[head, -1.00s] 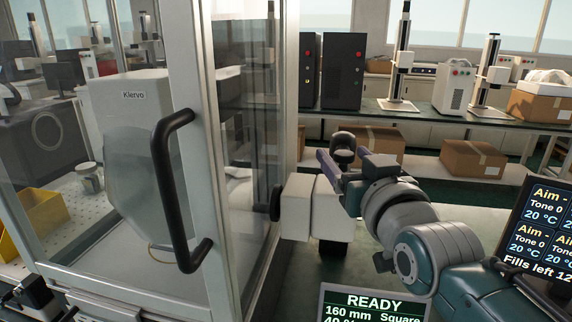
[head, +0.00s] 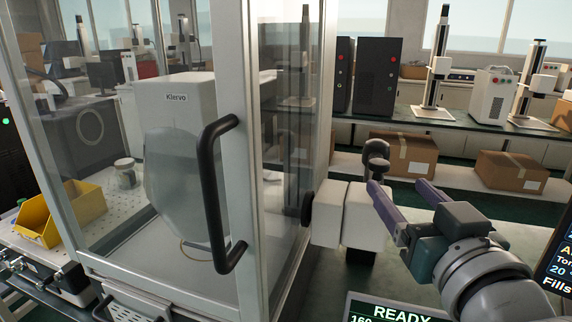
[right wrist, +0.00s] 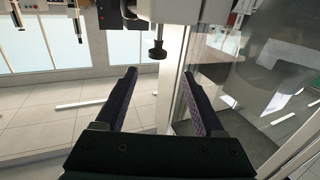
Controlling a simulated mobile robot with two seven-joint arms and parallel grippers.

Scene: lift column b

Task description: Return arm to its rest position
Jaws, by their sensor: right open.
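My right gripper (head: 397,186) is open and empty, with two purple-padded fingers apart, in front of the glass cabinet's right side. Its forearm comes in from the lower right. A white block with black knobs (head: 345,215) sits just left of the fingers, on the corner of the cabinet. That view appears upside down. I cannot tell if a finger touches the block. My left gripper is not in view.
The glass cabinet (head: 237,70) with a black door handle (head: 210,190) fills the left; a white Klervo unit (head: 185,100) stands inside. A yellow bin (head: 85,203) is at far left. A READY screen (head: 395,308) is below the arm.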

